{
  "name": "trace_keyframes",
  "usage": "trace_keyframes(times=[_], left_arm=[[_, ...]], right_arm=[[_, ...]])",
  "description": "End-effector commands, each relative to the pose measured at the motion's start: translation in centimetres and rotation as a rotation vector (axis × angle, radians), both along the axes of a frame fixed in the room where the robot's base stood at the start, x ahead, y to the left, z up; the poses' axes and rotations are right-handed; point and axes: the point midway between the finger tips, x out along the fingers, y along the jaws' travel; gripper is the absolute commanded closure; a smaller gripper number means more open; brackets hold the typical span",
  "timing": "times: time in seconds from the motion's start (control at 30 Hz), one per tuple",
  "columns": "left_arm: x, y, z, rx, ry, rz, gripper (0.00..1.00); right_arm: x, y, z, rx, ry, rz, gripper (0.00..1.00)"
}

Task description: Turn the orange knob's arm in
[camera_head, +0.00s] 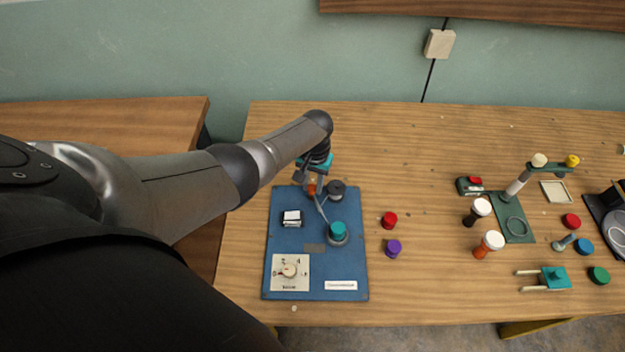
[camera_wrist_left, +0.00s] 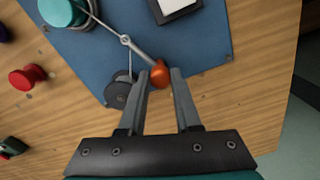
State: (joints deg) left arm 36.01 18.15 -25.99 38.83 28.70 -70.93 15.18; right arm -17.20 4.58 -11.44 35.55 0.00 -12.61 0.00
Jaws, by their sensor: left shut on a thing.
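The orange knob (camera_wrist_left: 160,74) sits between the fingertips of my left gripper (camera_wrist_left: 159,78) in the left wrist view, and the jaws are shut on it. In the head view the knob (camera_head: 311,190) shows small under my left gripper (camera_head: 313,184), partly covered by it. A thin grey metal arm (camera_wrist_left: 143,54) runs from the knob to a small pivot, then on toward a teal-capped round post (camera_head: 338,231). A second thin link goes from the pivot to a dark grey round post (camera_head: 336,188). These parts are on a blue board (camera_head: 345,272). My right gripper is not in view.
The board also bears a white block (camera_head: 292,218) and a cream dial plate (camera_head: 290,272). A red knob (camera_head: 389,220) and a purple knob (camera_head: 393,248) stand just right of the board. Several other pieces stand further right on the wooden table (camera_head: 420,180).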

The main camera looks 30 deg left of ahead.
Motion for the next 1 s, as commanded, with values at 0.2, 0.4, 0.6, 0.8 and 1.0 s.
trace_keyframes(times=[0.2,0.4,0.6,0.8,1.0], left_arm=[[0.1,0.0,0.0,0.0,-0.002,0.002,1.0],[0.1,0.0,0.1,-0.001,-0.002,0.001,0.5],[0.1,0.0,0.0,-0.001,-0.001,0.0,0.38],[0.0,0.0,0.2,0.0,-0.001,0.0,0.38],[0.1,-0.1,2.5,-0.001,-0.003,-0.001,0.38]], right_arm=[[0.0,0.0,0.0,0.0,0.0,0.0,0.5],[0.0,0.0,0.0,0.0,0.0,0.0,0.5],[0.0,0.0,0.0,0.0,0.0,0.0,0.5],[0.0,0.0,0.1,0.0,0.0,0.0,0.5],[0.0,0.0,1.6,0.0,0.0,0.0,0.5]])
